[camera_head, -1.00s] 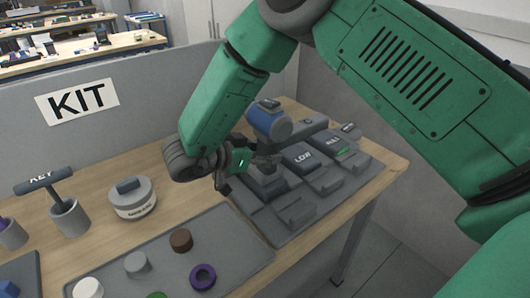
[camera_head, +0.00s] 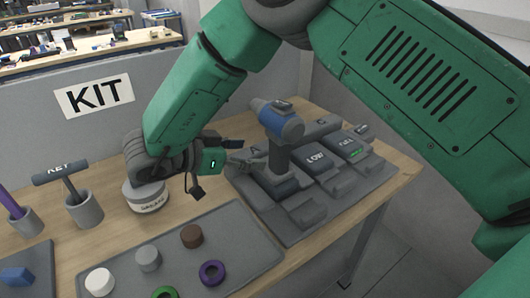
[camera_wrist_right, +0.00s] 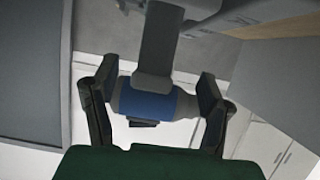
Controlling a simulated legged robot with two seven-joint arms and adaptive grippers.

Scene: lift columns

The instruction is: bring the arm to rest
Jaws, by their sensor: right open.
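My right gripper (camera_head: 238,155) is open and empty, to the left of a blue and grey power drill (camera_head: 280,122). The drill stands upright, its dark handle showing down to a slot of the grey dock (camera_head: 303,213). In the head view a gap shows between the fingers and the handle. My right arm reaches in from the upper right, across the dock and bench. My left gripper is not in view.
A round grey container (camera_head: 148,197) stands just under my right wrist. A grey tray (camera_head: 232,222) holds several round pieces in front. A cup with a KEY tool (camera_head: 84,209) stands at left. A grey partition with a KIT sign (camera_head: 94,96) runs behind the bench.

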